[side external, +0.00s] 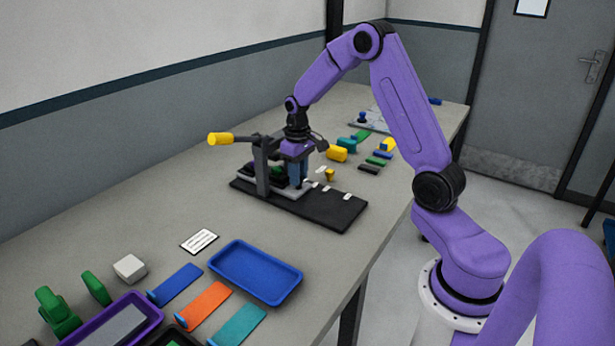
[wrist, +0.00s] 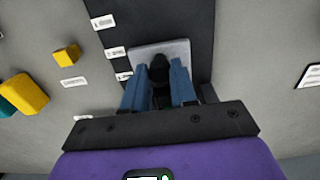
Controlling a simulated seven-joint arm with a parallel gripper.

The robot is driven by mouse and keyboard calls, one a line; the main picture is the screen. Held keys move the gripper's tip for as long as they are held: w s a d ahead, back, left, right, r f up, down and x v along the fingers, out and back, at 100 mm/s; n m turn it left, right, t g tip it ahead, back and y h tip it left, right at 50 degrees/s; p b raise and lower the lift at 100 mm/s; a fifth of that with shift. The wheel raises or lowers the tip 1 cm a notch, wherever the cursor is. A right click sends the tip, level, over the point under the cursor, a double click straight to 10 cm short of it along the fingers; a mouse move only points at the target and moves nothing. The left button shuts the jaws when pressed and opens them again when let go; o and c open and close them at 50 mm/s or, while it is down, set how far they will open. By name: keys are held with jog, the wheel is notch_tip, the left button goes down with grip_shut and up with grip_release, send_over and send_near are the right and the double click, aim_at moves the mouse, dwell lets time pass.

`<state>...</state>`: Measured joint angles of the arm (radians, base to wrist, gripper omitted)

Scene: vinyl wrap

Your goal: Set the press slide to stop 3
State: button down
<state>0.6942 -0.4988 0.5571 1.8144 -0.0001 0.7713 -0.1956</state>
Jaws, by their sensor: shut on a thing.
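The press stands on the table in the side view, with a black base (side external: 335,212), a dark upright frame (side external: 262,165) and a lever with a yellow handle (side external: 220,139). In the wrist view the slide is a light grey plate (wrist: 178,48) on the dark base, with a black knob (wrist: 159,68) on it. My gripper (side external: 298,184) points down at the press, its blue fingers (wrist: 157,82) shut on the knob from both sides. Small white stop labels (wrist: 115,52) run along the base beside the slide; their marks are too small to read.
A small yellow block (wrist: 66,56) and a larger yellow piece (wrist: 25,95) lie beside the press. The frame and lever stand close to my gripper. A blue tray (side external: 257,272), coloured strips and a white card (side external: 199,241) lie nearer the camera.

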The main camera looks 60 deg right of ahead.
jog(key=shift+w, duration=0.1)
jog(key=c, duration=0.9)
grip_release()
notch_tip(320, 180, up, 18)
jog(key=shift+f, duration=0.25)
